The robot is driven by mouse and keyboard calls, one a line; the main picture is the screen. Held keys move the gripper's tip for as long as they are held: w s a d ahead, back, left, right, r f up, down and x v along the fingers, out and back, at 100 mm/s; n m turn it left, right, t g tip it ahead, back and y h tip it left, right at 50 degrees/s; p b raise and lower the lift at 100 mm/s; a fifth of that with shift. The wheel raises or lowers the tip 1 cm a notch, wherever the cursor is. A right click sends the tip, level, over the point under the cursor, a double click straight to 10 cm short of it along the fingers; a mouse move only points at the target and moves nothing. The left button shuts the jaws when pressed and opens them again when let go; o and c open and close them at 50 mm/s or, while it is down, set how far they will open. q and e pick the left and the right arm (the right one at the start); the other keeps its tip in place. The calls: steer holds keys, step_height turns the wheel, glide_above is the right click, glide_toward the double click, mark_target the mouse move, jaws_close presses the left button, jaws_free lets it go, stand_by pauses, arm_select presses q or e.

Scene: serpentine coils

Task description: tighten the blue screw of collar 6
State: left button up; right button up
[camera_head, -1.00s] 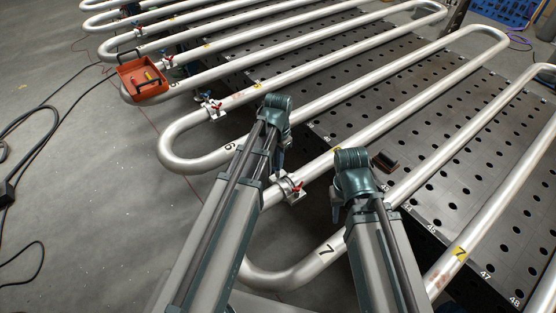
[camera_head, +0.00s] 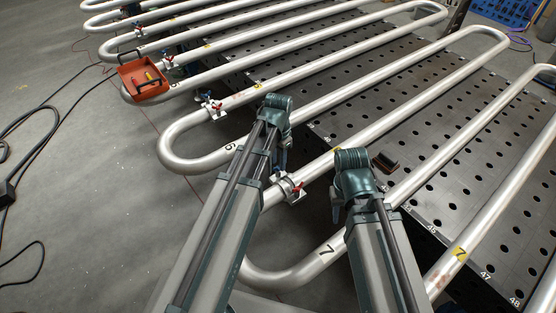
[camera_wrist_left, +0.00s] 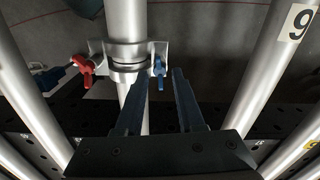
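In the left wrist view a silver collar (camera_wrist_left: 128,50) clamps a vertical pipe. It has a red screw (camera_wrist_left: 84,69) on its left and a blue screw (camera_wrist_left: 159,68) on its right. My left gripper (camera_wrist_left: 160,82) is open, its two dark fingers apart, with the blue screw just ahead between the fingertip lines; contact cannot be told. In the head view a collar with red handles (camera_head: 290,187) sits beside my left arm, which hides part of it. My left fingers are not clearly visible there. My right arm shows in the head view, but its gripper is hidden.
Long serpentine pipes (camera_head: 400,118) run over a perforated table (camera_head: 470,180). A label reading 9 or an inverted 6 (camera_wrist_left: 299,22) marks a neighbouring pipe. An orange tray (camera_head: 143,78) rests at the left. A dark block (camera_head: 385,162) lies on the table.

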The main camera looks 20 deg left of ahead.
arm_select(q)
step_height(320, 180, up, 14)
steer(key=p, duration=1.3)
steer(key=shift+p, duration=0.35)
steer(key=shift+f, duration=0.15)
steer(key=s+d+f+n+b, duration=0.1)
steer(key=s+d+f+b, duration=0.4)
steer(key=s+f+b, duration=0.1)
steer(key=s+d+f+n+y+b, duration=0.1)
steer(key=s+d+f+b, duration=0.4)
steer(key=s, duration=0.3)
steer(key=shift+s+d+f+b, duration=0.25)
steer(key=shift+d+f+b, duration=0.1)
steer(key=shift+b, duration=0.15)
steer(key=shift+a, duration=0.1)
